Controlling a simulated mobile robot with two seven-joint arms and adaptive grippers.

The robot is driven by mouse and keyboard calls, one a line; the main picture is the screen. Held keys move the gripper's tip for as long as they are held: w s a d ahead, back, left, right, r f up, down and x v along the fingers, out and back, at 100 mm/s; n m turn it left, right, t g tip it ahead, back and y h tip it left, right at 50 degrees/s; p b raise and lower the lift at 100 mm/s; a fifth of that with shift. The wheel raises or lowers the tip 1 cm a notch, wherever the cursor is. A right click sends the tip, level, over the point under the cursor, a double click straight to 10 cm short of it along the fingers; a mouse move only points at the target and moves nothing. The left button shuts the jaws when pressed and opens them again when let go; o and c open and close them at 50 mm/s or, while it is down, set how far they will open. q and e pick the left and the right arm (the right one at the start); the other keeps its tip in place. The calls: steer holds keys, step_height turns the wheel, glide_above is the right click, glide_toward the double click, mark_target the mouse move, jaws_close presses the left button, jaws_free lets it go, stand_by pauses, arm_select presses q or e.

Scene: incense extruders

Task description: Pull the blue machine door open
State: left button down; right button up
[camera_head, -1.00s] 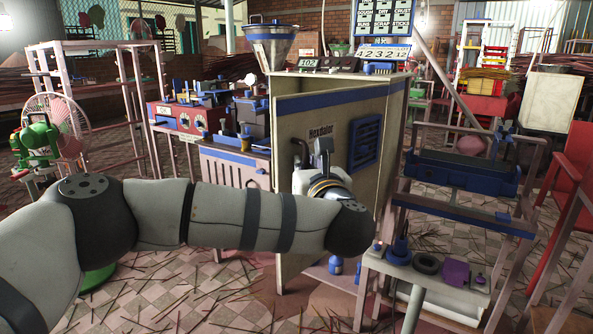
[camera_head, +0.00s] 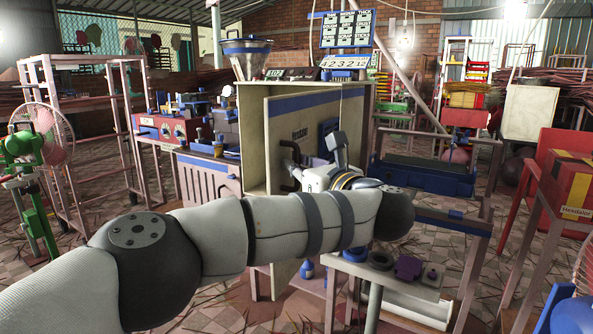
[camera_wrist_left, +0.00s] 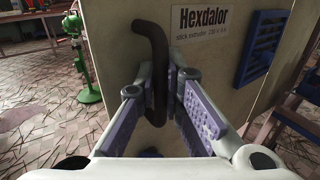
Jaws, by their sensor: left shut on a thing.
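The machine door (camera_head: 305,118) is a cream panel with a blue stripe along its top, a Hexdalor label and a blue vent (camera_head: 328,135). It stands ajar at an angle to the cream machine, its handle side swung out. Its dark bent handle (camera_head: 290,150) also shows in the left wrist view (camera_wrist_left: 155,50). My left gripper (camera_head: 305,172) is at the handle. In the left wrist view its purple-padded fingers (camera_wrist_left: 165,105) are shut around the handle's lower part. My left arm hides the door's lower middle. My right gripper is not in view.
A hopper (camera_head: 247,55) tops the machine. A bench with a red gauge box (camera_head: 165,128) stands left. A small table with a purple part (camera_head: 408,268) is close right of the door. A blue-trayed rack (camera_head: 425,175) stands behind it. Sticks litter the tiled floor.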

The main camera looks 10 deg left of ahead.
arm_select(q)
steer(key=shift+s+d+f, duration=0.1)
steer(key=shift+d+f, duration=0.15)
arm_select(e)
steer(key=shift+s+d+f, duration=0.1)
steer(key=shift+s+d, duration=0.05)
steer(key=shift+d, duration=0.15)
arm_select(q)
steer(key=c, duration=2)
jaws_free()
steer(key=shift+o, duration=0.2)
steer(key=shift+r, duration=0.15)
steer(key=v, duration=1.2)
steer(key=shift+r, duration=0.2)
